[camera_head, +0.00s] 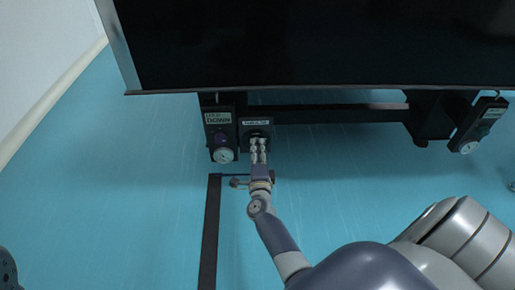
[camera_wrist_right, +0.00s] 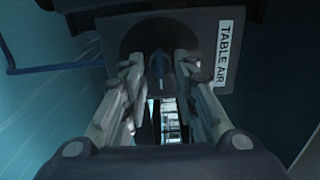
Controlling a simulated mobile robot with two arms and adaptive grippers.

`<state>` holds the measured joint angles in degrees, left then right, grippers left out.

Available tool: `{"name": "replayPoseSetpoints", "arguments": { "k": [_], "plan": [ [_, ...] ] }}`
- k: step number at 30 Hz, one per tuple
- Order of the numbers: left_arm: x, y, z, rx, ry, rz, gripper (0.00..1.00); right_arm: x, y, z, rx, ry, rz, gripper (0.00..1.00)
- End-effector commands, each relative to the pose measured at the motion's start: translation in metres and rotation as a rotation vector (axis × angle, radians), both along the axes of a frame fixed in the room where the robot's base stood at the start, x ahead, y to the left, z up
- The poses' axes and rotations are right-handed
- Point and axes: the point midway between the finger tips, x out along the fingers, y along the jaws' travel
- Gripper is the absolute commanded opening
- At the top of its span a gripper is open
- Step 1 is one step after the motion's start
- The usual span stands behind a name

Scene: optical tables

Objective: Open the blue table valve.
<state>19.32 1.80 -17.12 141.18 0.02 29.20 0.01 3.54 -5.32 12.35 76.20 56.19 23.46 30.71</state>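The blue table valve handle (camera_wrist_right: 158,66) shows in the right wrist view, in a dark round recess of a panel (camera_wrist_right: 196,28) labelled "TABLE AIR". My right gripper (camera_wrist_right: 159,72) has one finger on each side of the handle, with a gap visible on both sides. It is open, and I see no contact. In the head view my right gripper (camera_head: 258,146) reaches up to the small labelled panel (camera_head: 256,123) under the table's front edge. Its fingers hide the valve there. My left gripper is not in view.
The dark optical table (camera_head: 300,45) overhangs the panels. A panel with a round gauge (camera_head: 223,155) hangs just left of my right gripper. Another gauge panel (camera_head: 478,128) is at the far right. A dark strip (camera_head: 211,230) lies on the open blue floor (camera_head: 120,200).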

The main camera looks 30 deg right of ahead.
Motion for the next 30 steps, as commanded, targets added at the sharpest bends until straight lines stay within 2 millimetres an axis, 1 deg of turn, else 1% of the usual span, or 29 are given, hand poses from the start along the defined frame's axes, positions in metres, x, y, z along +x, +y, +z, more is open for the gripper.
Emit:
{"name": "replayPoseSetpoints", "arguments": {
  "k": [1,6,9,12,16,30],
  "plan": [
    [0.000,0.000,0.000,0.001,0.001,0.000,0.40,-0.008,0.005,-0.002,0.002,0.003,0.000,0.27],
    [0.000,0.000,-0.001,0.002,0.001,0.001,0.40,-0.033,0.020,-0.002,0.003,0.003,0.000,0.27],
    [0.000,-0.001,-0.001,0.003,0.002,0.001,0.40,-0.045,0.027,-0.001,0.002,0.002,0.000,0.27],
    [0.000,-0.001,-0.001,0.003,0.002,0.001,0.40,-0.052,0.032,-0.001,0.002,0.001,-0.001,0.27],
    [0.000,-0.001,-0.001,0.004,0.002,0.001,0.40,-0.055,0.034,-0.001,0.002,0.001,-0.001,0.27],
    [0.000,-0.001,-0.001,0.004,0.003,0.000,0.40,-0.055,0.034,0.000,0.000,0.000,0.000,0.27]
  ]
}}
